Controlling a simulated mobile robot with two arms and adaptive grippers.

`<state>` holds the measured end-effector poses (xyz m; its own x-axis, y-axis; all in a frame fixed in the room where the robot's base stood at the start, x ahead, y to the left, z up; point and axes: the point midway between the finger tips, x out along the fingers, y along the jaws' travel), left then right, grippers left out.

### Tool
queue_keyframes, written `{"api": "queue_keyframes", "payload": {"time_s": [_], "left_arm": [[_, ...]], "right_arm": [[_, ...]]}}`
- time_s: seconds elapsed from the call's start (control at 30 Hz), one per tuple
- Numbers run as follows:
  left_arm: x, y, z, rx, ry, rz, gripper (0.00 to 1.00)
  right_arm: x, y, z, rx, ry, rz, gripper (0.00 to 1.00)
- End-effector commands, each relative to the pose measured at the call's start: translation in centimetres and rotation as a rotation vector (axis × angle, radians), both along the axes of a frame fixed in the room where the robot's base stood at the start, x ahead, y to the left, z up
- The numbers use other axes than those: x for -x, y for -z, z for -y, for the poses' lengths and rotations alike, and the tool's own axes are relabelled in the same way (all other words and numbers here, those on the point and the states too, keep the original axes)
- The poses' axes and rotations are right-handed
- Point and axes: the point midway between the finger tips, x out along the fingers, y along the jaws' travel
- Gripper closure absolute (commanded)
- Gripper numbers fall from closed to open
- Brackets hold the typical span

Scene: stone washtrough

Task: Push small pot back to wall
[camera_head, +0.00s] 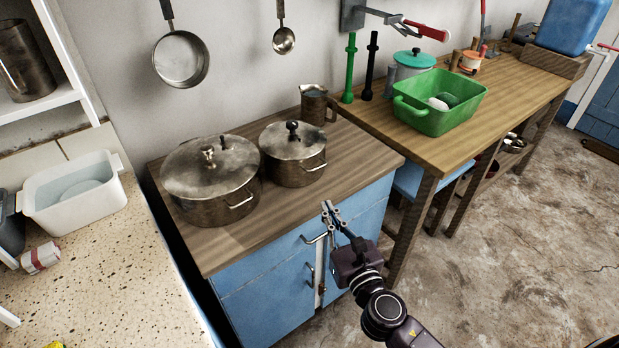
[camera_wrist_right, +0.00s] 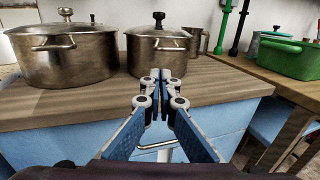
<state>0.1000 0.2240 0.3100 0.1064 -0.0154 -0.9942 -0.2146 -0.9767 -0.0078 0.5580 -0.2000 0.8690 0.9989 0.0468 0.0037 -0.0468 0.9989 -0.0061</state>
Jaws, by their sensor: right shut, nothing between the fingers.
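The small pot (camera_head: 293,158) is a lidded metal pot with a black knob, standing upright on the wooden counter top (camera_head: 235,243) of a blue cabinet. It stands just right of a larger lidded pot (camera_head: 210,185). My right gripper (camera_head: 328,207) is shut and empty in front of the counter's front edge, apart from the small pot. In the right wrist view the closed fingertips (camera_wrist_right: 163,74) point toward the small pot (camera_wrist_right: 158,50), with bare counter between in the picture. My left gripper is not in view.
A metal jug (camera_head: 314,104) stands behind and right of the small pot, near the wall (camera_head: 240,60). A pan (camera_head: 181,60) and a ladle (camera_head: 284,40) hang above. A wooden table with a green basin (camera_head: 440,115) adjoins on the right. The counter's front strip is clear.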

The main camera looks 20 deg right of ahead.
Motion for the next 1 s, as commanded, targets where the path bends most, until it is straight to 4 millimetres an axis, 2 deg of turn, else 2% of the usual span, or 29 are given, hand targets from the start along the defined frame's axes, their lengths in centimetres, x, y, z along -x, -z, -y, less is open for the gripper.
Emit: {"api": "queue_keyframes", "payload": {"time_s": [0.27,0.6,0.8,1.0], "left_arm": [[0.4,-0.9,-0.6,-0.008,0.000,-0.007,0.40],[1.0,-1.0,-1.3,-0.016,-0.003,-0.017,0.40],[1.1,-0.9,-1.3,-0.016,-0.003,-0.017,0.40],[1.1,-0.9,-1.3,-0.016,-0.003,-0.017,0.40]], "right_arm": [[-4.7,-0.3,-0.2,-0.007,0.001,0.000,1.00],[-10.8,0.0,-0.6,-0.008,0.000,-0.001,1.00],[-12.8,0.1,-0.6,-0.008,0.000,-0.003,1.00],[-13.3,0.1,-0.6,-0.008,0.000,-0.004,1.00]]}}
